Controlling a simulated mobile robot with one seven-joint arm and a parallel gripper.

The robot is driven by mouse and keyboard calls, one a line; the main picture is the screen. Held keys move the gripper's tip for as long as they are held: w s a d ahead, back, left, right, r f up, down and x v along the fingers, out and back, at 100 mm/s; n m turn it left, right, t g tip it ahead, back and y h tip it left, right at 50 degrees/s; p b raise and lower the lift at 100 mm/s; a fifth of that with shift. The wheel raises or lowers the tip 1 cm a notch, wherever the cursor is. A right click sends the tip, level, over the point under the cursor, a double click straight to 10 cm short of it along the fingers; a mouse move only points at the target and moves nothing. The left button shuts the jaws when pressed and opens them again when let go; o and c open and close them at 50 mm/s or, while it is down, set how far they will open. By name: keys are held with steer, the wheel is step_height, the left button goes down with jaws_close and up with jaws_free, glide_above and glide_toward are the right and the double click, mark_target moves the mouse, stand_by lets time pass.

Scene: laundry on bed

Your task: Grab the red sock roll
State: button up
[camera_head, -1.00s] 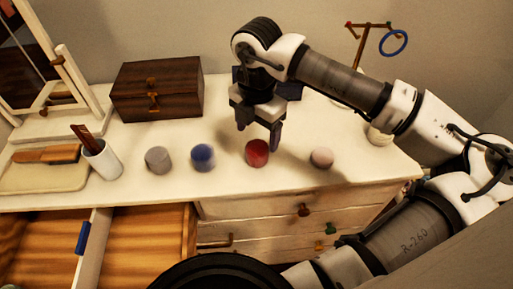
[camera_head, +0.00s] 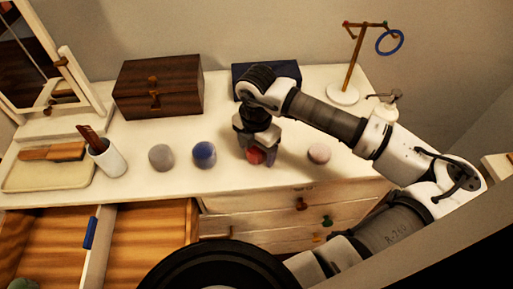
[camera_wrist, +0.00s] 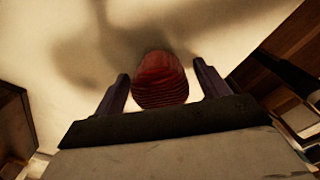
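The red sock roll (camera_head: 256,156) sits on the white dresser top near its front edge, partly hidden by my gripper in the head view. In the wrist view the red sock roll (camera_wrist: 160,80) lies between the two dark fingers. My gripper (camera_head: 257,160) is lowered over it, pointing down. It also shows in the wrist view (camera_wrist: 160,85), with its fingers apart and a gap visible on each side of the roll. The fingers are open around the roll and do not appear to touch it.
A blue roll (camera_head: 204,154) and a grey roll (camera_head: 161,157) stand to the left, a pale pink roll (camera_head: 319,153) to the right. A white cup (camera_head: 108,160), a wooden box (camera_head: 158,87) and a dark blue box (camera_head: 262,72) are also on the dresser. An open drawer (camera_head: 150,235) is below left.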

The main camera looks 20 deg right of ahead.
steer(key=c, duration=0.9)
steer(key=shift+c, duration=0.3)
steer(key=shift+r, duration=0.15)
